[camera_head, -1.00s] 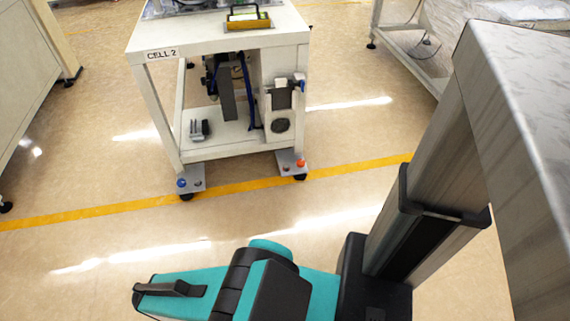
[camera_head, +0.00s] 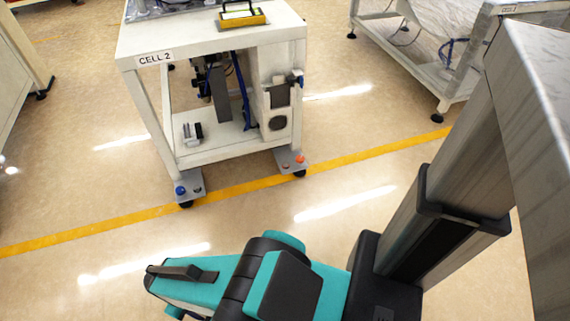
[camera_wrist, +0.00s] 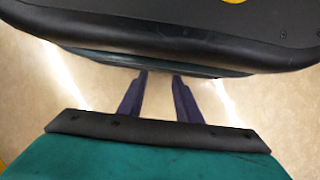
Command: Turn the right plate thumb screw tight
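The CELL 2 cart (camera_head: 210,42) stands ahead of me in the head view. At its front right foot lies a grey floor plate (camera_head: 291,165) with an orange-red knob (camera_head: 300,159) on it and a smaller dull knob (camera_head: 285,166) beside it. Which of these is the thumb screw, and how tight it sits, I cannot tell. The left plate (camera_head: 188,198) carries a blue knob (camera_head: 181,190). My gripper (camera_wrist: 160,75) shows in the wrist view with two dark fingers apart and nothing between them. It is away from the plates, and the head view does not show it.
A yellow line (camera_head: 235,191) runs across the floor past the cart's front feet. Another cart (camera_head: 420,62) stands at the upper right and a cabinet (camera_head: 15,65) at the left edge. The floor between me and the CELL 2 cart is clear.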

